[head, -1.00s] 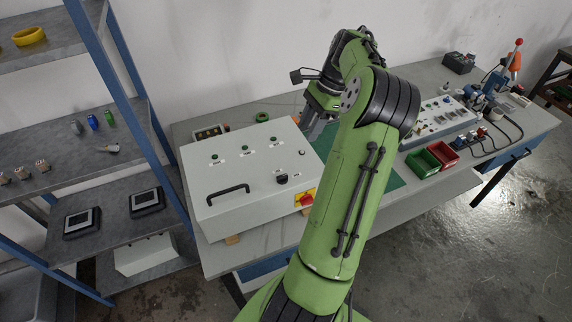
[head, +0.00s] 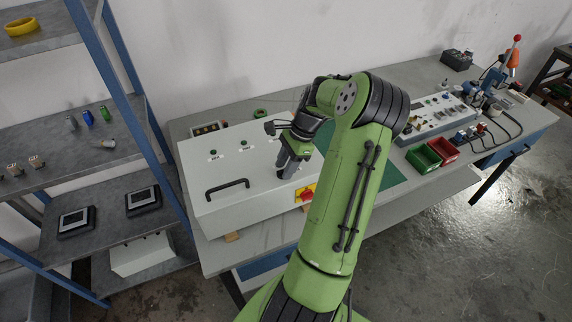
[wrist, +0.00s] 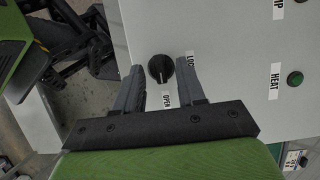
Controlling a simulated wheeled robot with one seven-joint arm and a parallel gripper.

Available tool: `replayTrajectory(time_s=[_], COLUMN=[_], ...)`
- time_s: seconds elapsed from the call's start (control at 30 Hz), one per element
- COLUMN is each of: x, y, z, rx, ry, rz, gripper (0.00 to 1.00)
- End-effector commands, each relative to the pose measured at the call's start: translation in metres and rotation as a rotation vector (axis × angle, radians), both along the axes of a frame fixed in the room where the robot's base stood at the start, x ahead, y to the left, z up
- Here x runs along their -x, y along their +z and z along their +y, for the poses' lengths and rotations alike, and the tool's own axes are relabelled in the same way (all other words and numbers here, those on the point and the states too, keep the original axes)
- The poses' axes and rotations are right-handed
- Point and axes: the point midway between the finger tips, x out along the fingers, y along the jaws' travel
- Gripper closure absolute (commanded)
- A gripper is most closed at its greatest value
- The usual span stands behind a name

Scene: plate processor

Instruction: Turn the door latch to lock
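The door latch is a round black knob (wrist: 160,69) on the pale grey door of the control box (head: 213,183). In the wrist view a light mark on the knob points toward the "OPEN" label (wrist: 168,100); the "LOCK" label (wrist: 191,62) is beside it, partly hidden by a finger. My gripper (head: 287,171) is over the door's right part and covers the knob in the head view. In the wrist view its two dark fingers are spread and empty, one on each side of the knob. I cannot tell whether they touch it.
A black handle (head: 227,189) stands up from the door left of my gripper. A red switch on a yellow plate (head: 306,193) is close on the right. Green buttons (wrist: 294,78) sit farther back on the door. Green and red bins (head: 424,158) stand farther right.

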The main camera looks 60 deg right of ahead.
Motion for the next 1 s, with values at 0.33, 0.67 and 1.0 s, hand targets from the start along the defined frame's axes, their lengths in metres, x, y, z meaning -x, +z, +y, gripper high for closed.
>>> replayTrajectory(time_s=[0.33,0.67,1.0], x=[0.0002,0.0000,-0.0027], y=[0.0006,0.0014,0.0034], z=[-0.0004,-0.0010,-0.0019], rx=[0.000,0.001,0.000], ry=[0.000,0.027,0.237], rz=[0.000,0.001,0.002], gripper=[1.00,1.00,1.00])
